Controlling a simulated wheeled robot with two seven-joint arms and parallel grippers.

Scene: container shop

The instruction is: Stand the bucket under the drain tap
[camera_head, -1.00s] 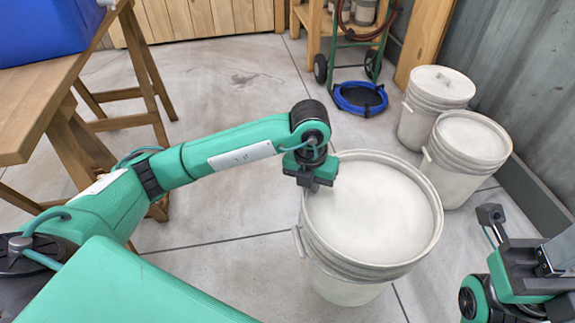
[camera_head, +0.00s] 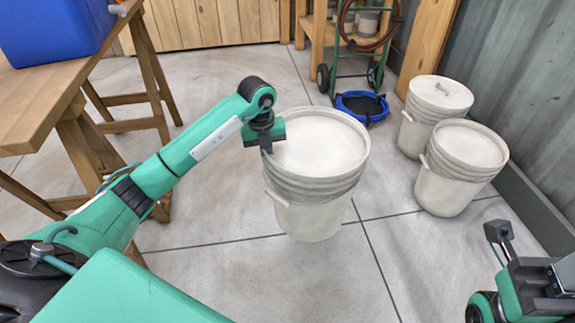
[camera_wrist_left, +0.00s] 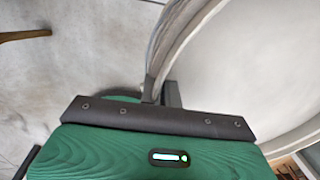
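The off-white bucket (camera_head: 312,190) is in the middle of the head view, upright or nearly so. My left gripper (camera_head: 267,147) is at its near-left rim, pointing down. In the left wrist view the bucket rim (camera_wrist_left: 178,40) runs between the dark fingers (camera_wrist_left: 160,92), which are shut on it. The bucket seems raised off the floor, though the gap is hard to judge. A pale fitting, likely the drain tap (camera_head: 117,9), shows at the right side of the blue tank (camera_head: 55,30) on the wooden table. My right gripper (camera_head: 499,236) is at the lower right, away from the bucket; its opening is unclear.
The wooden table (camera_head: 35,105) and its splayed legs stand left of my left arm. Two more off-white buckets (camera_head: 460,165) (camera_head: 436,105) stand by the right wall. The floor between is clear.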

